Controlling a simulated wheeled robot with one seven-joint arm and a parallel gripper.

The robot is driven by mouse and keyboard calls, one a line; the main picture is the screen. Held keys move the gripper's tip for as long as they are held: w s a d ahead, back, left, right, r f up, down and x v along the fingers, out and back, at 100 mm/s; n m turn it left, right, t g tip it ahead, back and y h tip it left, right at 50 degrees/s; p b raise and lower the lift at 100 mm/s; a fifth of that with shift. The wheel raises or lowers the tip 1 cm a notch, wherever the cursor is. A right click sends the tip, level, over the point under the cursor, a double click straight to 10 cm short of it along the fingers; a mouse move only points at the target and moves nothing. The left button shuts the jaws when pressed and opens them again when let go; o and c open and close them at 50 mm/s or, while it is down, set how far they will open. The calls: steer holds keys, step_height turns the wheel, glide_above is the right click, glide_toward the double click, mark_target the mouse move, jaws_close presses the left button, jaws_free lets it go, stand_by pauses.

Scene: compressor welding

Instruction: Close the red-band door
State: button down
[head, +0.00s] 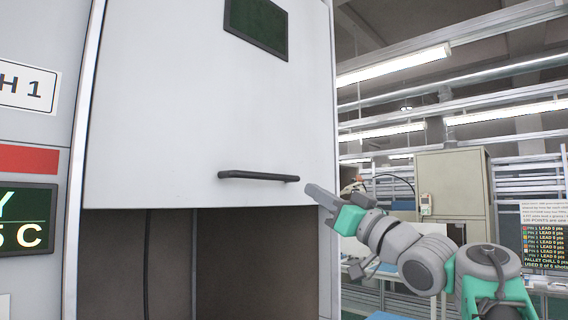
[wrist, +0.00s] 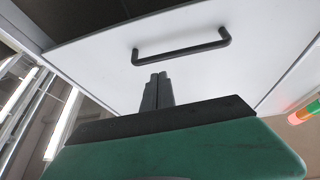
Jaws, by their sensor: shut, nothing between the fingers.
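The white door (head: 190,110) hangs above a dark opening (head: 240,260) in the head view, so the bay below its lower edge is uncovered. A red band (head: 28,159) is on the panel left of it. The door carries a black bar handle (head: 258,176) near its lower edge and a dark window higher up. My gripper (head: 308,188) is just right of the handle's right end, apart from it as far as I can tell. In the wrist view the closed fingers (wrist: 158,78) are together and empty, pointing at the door (wrist: 240,80) beside the handle (wrist: 181,52).
A cable hangs inside the opening. A beige cabinet (head: 452,185) and a lead-count screen (head: 545,247) stand at the right, behind my arm.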

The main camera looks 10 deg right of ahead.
steer(key=w+a+r+n+y+p, duration=0.2)
steer(key=w+a+r+p, duration=0.35)
steer(key=r, duration=0.35)
steer(key=f, duration=0.4)
steer(key=shift+s+a+f+b, duration=0.1)
steer(key=shift+a+b, duration=0.15)
steer(key=shift+b, duration=0.1)
